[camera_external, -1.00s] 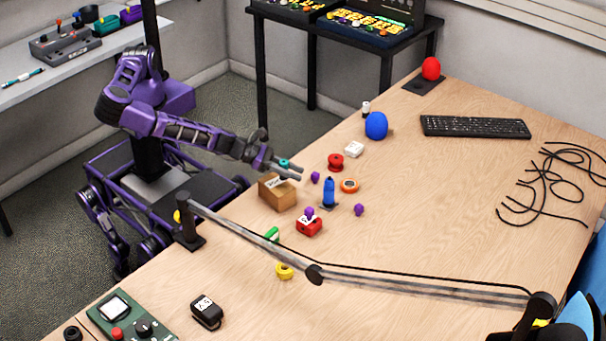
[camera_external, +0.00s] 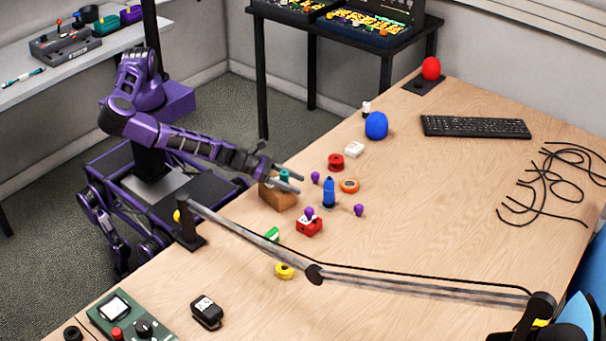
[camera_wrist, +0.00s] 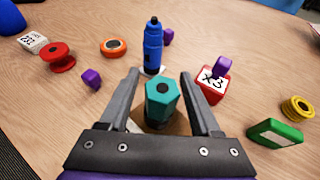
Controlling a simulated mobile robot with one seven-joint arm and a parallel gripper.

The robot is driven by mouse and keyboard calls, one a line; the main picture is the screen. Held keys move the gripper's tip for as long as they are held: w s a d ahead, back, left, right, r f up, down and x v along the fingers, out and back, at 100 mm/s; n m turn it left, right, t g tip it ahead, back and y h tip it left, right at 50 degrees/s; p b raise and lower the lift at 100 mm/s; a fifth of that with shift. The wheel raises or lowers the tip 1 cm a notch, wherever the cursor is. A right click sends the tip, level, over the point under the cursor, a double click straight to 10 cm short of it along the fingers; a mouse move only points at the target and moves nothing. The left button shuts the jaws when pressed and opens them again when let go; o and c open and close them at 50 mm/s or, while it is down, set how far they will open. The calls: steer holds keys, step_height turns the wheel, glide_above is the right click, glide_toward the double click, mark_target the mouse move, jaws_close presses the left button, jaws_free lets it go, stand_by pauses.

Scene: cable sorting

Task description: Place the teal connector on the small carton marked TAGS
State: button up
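The teal connector (camera_external: 284,176) stands upright on top of the small brown carton (camera_external: 280,200) near the table's left edge. In the wrist view the teal connector (camera_wrist: 162,98) is between my two fingers, with a gap on each side. My gripper (camera_external: 299,185) is open around it, just above the carton. Part of the carton top (camera_wrist: 180,124) shows beside the connector in the wrist view; the rest of it, including its marking, is hidden by my gripper and the connector.
A blue bottle-shaped piece (camera_external: 328,192), a red block marked X3 (camera_external: 309,228), an orange ring (camera_external: 349,185), a red spool (camera_external: 336,162) and small purple pieces lie close by to the right. A rail with a black cable (camera_external: 400,281) crosses the front.

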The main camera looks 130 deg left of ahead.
steer(key=shift+r, duration=0.1)
steer(key=shift+r+p, duration=0.25)
steer(key=shift+p, duration=0.1)
steer(key=v, duration=1.2)
steer(key=shift+f, duration=0.2)
